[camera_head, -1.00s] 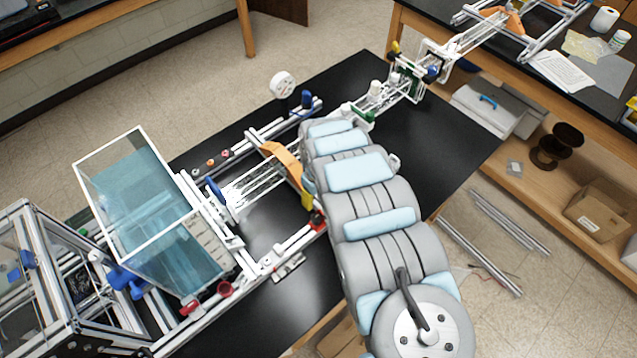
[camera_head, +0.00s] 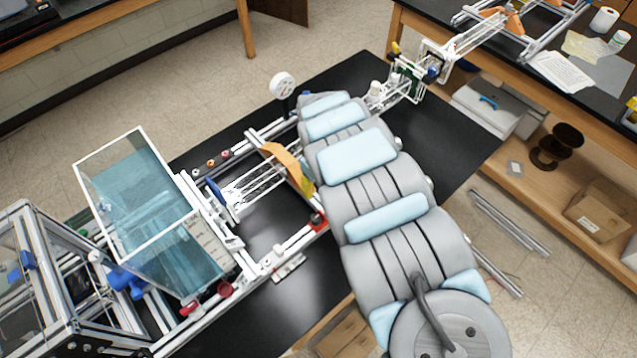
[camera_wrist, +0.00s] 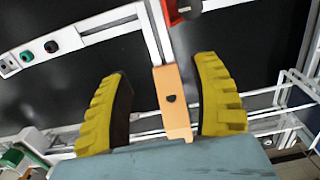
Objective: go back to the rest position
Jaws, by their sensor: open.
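My gripper (camera_wrist: 165,110) shows in the wrist view as two ribbed yellow fingers spread apart. It is open. Nothing is held between the fingers; an orange bracket (camera_wrist: 173,98) shows in the gap, and I cannot tell how far beyond the fingertips it is. In the head view my padded grey and light-blue arm (camera_head: 358,153) reaches over the black table and hides most of the gripper. A small yellow part shows beside the orange bracket (camera_head: 283,162), on the arm's left side.
A framed clear tank of blue water (camera_head: 150,205) stands left on the black table (camera_head: 440,150). Metal rails run across the table. A round white gauge (camera_head: 283,85) rises behind. In the wrist view a red part (camera_wrist: 185,10) sits near the top. A side bench (camera_head: 590,110) stands right.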

